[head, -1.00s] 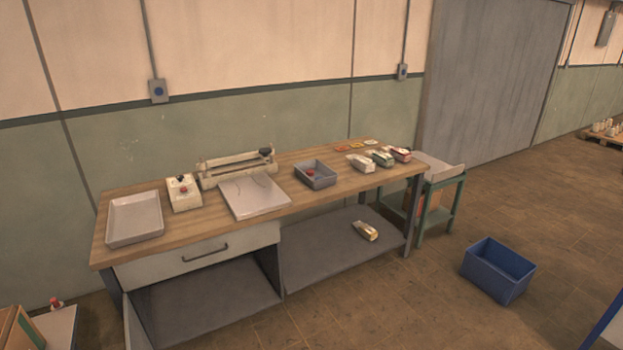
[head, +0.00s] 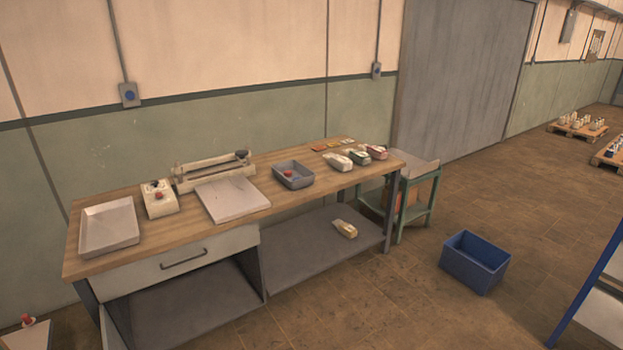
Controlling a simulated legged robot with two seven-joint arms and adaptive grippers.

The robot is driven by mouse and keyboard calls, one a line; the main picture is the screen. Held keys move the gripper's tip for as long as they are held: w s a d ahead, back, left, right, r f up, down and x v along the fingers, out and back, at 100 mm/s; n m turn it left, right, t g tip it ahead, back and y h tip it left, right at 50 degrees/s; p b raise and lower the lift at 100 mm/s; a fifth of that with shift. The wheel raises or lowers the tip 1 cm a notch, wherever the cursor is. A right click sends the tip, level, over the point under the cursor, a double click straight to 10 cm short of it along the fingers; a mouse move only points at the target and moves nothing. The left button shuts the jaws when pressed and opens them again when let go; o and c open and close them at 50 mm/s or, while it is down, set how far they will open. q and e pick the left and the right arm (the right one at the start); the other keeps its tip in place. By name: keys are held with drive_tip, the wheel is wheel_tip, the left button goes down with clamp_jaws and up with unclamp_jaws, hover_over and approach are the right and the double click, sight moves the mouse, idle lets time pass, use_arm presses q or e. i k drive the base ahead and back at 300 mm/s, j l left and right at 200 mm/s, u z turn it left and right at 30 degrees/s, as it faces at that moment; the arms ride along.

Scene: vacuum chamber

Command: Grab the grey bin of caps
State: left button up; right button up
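The grey bin (head: 299,182) sits on the wooden workbench (head: 232,213), right of its middle. It is a small open rectangular bin. A small red item (head: 289,173) shows inside it; the rest of its contents is too small to make out. Neither of my grippers is in the head view, and nothing touches the bin.
Left of the bin are a white board (head: 232,199), a sealer-like device (head: 214,172), a control box with a red button (head: 160,198) and a pale tray (head: 109,227). Several packets (head: 358,157) lie to its right. A blue crate (head: 474,262) stands on the floor. Floor before the bench is clear.

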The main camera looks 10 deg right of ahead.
sight(293, 175)
drive_tip(key=i+z, duration=0.2)
drive_tip(key=z, duration=0.2)
drive_tip(key=i+z, duration=0.25)
drive_tip(key=z, duration=0.2)
drive_tip(key=i+j+z, duration=0.1)
drive_tip(key=z, duration=0.3)
drive_tip(key=i, duration=0.1)
